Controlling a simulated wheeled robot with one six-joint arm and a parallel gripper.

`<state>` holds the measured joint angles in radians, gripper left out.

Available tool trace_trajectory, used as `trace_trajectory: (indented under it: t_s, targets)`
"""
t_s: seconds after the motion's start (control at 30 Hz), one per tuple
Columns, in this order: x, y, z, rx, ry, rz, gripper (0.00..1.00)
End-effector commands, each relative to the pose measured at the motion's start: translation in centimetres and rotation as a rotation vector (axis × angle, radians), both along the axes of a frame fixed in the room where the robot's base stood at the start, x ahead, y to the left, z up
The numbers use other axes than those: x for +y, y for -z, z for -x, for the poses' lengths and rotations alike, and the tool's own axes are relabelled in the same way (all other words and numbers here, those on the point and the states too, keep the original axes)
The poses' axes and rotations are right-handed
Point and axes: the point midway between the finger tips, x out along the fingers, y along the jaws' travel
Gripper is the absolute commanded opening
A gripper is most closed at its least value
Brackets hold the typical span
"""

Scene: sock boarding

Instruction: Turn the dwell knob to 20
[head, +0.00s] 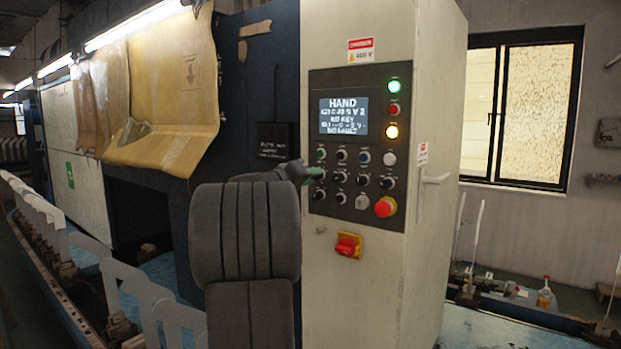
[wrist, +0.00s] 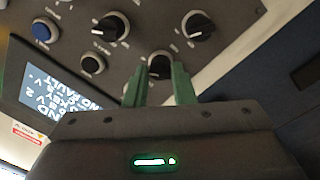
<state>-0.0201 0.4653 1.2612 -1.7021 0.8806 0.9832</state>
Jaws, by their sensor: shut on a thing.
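The control panel (head: 374,87) is on the front of a pale cabinet. It carries rows of small knobs and buttons below a lit screen (head: 343,117). My gripper (head: 316,173) is at the left column of controls, in the second row. In the wrist view, its green fingers (wrist: 161,88) are shut on a black knob (wrist: 160,62), one on each side. A light pointer mark shows on this knob, but its scale and label are too small to read. In the head view the gripper hides the knob, so I cannot confirm that it is the dwell knob.
Close by in the wrist view are two black knobs (wrist: 110,27) (wrist: 198,25), a dark button (wrist: 93,65) and a blue button (wrist: 45,31). A red emergency button (head: 385,206) and a red-yellow switch (head: 348,245) sit lower.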

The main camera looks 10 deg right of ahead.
Motion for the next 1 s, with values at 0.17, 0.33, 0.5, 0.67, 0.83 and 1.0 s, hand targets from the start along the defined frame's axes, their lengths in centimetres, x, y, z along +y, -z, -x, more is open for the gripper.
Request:
trace_trajectory:
  t_s: [0.17, 0.33, 0.5, 0.67, 0.83, 1.0]
  targets:
    - [0.04, 0.28, -0.01, 0.032, -0.001, 0.031, 0.00]
    - [0.05, 0.45, -0.01, 0.100, -0.001, 0.097, 0.00]
    - [0.05, 0.56, -0.02, 0.201, -0.001, 0.197, 0.00]
    - [0.05, 0.56, -0.02, 0.309, -0.001, 0.304, 0.00]
    - [0.02, 0.55, -0.01, 0.425, 0.000, 0.419, 0.00]
    - [0.01, 0.57, -0.01, 0.541, 0.000, 0.533, 0.00]
